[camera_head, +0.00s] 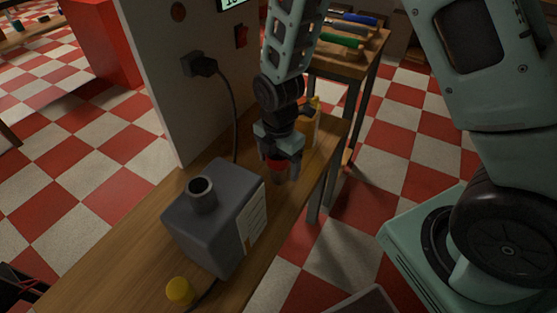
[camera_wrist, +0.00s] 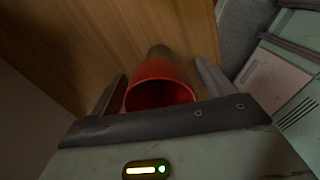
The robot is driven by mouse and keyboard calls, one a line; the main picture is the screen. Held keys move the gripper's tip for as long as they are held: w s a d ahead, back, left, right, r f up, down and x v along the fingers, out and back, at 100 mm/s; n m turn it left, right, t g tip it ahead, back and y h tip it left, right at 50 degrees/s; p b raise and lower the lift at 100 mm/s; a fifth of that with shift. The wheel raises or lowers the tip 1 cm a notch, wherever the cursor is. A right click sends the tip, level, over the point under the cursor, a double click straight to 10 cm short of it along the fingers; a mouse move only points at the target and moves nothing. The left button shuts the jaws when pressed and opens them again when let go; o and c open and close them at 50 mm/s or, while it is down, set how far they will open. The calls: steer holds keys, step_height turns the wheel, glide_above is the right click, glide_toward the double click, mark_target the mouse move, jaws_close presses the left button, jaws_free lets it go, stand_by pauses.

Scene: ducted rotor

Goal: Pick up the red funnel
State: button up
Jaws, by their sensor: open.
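The red funnel (camera_wrist: 164,72) shows in the wrist view with its wide mouth towards the camera and its narrow end pointing away over the wooden table. In the head view only a small red part of the funnel (camera_head: 275,163) shows, as my gripper hides most of it. My gripper (camera_head: 278,175) points down over the table. In the wrist view the fingers of my gripper (camera_wrist: 162,92) are open, one on each side of the funnel. I cannot tell whether either finger touches it.
A grey canister (camera_head: 215,215) with an open neck stands on the wooden table (camera_head: 120,230) nearer the camera. A yellow cap (camera_head: 180,290) lies beside it. A yellow bottle (camera_head: 309,128) stands behind my gripper. A white panel with a black cable (camera_head: 231,100) borders the table's left side.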

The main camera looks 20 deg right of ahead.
steer(key=c, duration=1.1)
steer(key=shift+r, duration=0.1)
